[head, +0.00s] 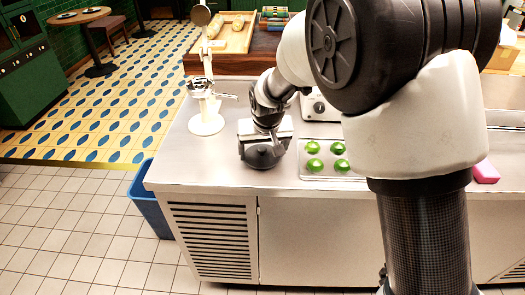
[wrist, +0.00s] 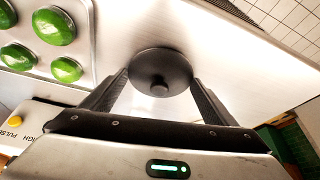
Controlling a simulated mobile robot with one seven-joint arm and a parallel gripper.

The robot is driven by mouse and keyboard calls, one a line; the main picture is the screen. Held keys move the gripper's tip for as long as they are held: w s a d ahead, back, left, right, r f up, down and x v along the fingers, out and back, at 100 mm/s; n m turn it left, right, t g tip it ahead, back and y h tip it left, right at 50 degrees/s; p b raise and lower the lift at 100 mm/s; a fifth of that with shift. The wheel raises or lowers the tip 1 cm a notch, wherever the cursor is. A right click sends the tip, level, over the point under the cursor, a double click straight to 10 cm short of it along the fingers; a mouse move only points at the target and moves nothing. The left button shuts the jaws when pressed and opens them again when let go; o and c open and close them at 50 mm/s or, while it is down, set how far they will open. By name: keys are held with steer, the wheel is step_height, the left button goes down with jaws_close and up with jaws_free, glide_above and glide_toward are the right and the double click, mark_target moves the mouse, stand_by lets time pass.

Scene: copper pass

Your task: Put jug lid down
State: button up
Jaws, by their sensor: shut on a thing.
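The jug lid (wrist: 161,66) is a round dark disc with a small knob on top. In the wrist view it sits between the two fingers of my gripper (wrist: 158,88), which are shut on its sides. In the head view the lid (head: 262,157) is a dark shape under my gripper (head: 264,148), over the front left part of the steel counter (head: 200,160). I cannot tell whether the lid touches the counter.
A tray (head: 334,174) with several green items lies right of my gripper. Behind is a machine (head: 318,106) with a knob. A white stand (head: 207,122) is at the left. A blue bin (head: 150,204) is on the floor. The counter's front edge is close.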

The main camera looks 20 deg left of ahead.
steer(key=shift+f, duration=0.2)
steer(key=o, duration=1)
